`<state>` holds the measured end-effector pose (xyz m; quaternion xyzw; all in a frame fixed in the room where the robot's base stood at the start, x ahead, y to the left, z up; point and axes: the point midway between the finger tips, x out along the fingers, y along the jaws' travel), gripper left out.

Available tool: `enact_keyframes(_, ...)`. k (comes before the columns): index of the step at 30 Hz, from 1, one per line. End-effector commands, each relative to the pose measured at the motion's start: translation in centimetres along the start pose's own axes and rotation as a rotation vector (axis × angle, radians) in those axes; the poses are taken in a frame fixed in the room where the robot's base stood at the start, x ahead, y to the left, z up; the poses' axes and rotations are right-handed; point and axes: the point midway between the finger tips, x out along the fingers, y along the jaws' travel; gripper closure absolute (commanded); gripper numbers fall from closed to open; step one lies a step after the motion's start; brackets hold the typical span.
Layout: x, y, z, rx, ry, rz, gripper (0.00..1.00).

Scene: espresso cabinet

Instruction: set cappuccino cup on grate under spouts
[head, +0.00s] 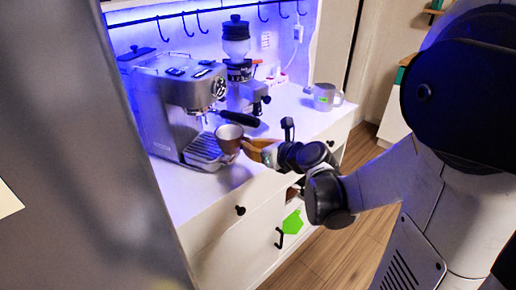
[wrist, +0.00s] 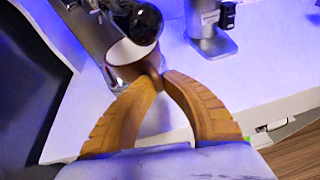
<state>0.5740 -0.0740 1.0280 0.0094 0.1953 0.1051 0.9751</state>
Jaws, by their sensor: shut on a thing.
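The cappuccino cup (head: 229,137), brown outside and pale inside, is held upright beside the front right of the drip grate (head: 204,147) in the head view. In the wrist view the cup (wrist: 128,62) is beyond the fingertips, partly covered by a round black handle end. My gripper (head: 246,147) has orange fingers that close on the cup's near side; the fingertips (wrist: 157,80) meet there in the wrist view. The silver espresso machine (head: 172,88) stands behind and left of the cup. Its spouts are too small to make out clearly. I cannot tell whether the cup touches anything below.
The portafilter's black handle (head: 239,118) sticks out just above the cup. A grinder (head: 237,75) stands right of the machine, and a grey mug (head: 325,96) is farther right. A grey panel (head: 80,150) fills the left.

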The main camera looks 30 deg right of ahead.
Motion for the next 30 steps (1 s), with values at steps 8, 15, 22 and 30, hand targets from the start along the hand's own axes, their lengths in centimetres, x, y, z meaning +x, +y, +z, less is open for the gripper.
enact_keyframes(8, 2.0, 1.1, 0.4, -0.001, 0.0, 0.002, 1.0)
enact_keyframes(15, 3.5, 1.9, 1.0, -0.001, 0.0, 0.001, 1.0)
enact_keyframes(22, 5.0, 2.8, 1.5, 0.0, 0.0, 0.002, 1.0)
enact_keyframes(30, 6.7, 3.8, 2.1, 0.0, 0.0, 0.001, 1.0)
